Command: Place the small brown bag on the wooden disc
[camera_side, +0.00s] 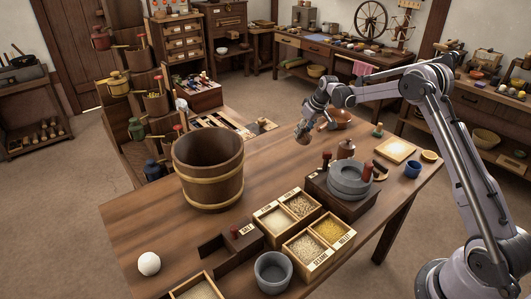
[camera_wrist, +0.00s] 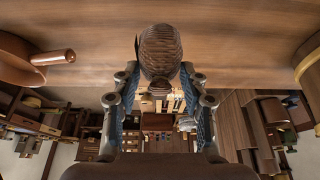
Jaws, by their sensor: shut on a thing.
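My gripper (camera_side: 305,131) is shut on a small brown bag (camera_side: 302,139) over the far part of the table, just left of the copper bowl (camera_side: 337,118). In the wrist view, the bag (camera_wrist: 160,48) is rounded with a woven look and sits between both fingers of my gripper (camera_wrist: 159,75). Its gap above the tabletop is hard to judge.
A tall wooden bucket (camera_side: 208,165) stands left of my gripper. Bare wood (camera_side: 275,165) lies between bucket and quern.

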